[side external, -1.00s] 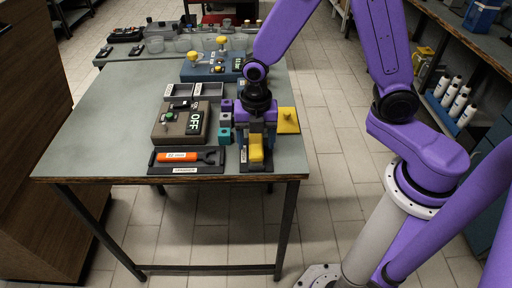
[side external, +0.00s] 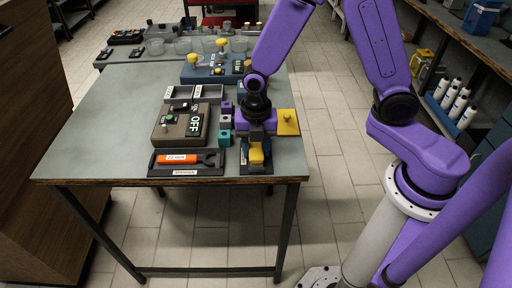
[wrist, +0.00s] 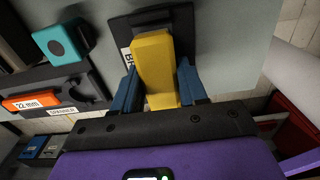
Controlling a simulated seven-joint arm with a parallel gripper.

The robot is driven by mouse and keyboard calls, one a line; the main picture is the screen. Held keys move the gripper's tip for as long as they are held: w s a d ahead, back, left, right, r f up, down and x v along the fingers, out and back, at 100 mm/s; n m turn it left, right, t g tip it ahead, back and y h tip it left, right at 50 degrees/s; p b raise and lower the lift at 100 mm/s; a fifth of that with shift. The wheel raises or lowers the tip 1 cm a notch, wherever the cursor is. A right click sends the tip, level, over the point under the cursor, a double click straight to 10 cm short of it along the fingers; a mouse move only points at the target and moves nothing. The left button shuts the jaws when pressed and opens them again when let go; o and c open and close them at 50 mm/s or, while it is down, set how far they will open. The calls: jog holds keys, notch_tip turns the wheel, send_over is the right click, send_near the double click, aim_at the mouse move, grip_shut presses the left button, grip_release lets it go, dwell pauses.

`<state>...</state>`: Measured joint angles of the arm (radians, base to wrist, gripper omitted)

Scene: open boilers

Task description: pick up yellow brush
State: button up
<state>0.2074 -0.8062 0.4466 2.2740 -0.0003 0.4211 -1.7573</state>
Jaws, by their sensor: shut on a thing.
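The yellow brush (wrist: 154,62) is a yellow block with a dark end in the wrist view. It lies between the two blue fingers of my gripper (wrist: 159,84), which are shut on its sides. A black pad (wrist: 122,25) with a partly hidden label lies beneath it. In the side view the brush (side external: 256,155) shows just under my gripper (side external: 258,145), near the table's front right edge. Whether the brush still touches the pad cannot be told.
An orange-handled spanner (side external: 178,158) lies on a black holder to the left. A teal block (side external: 225,137) stands close by my gripper's left. A yellow plate (side external: 288,122) is on the right. The table's left side is clear.

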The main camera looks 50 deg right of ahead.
aim_at(258, 146)
jog(key=shift+r, duration=0.4)
jog(key=r, duration=0.3)
jog(key=shift+s, duration=0.2)
jog(key=s+d+r, duration=0.4)
jog(key=s+r, duration=0.5)
jog(key=s, duration=0.3)
jog(key=shift+s+d, duration=0.35)
jog(key=shift+d, duration=0.05)
jog(key=shift+w, duration=0.1)
dwell(0.3)
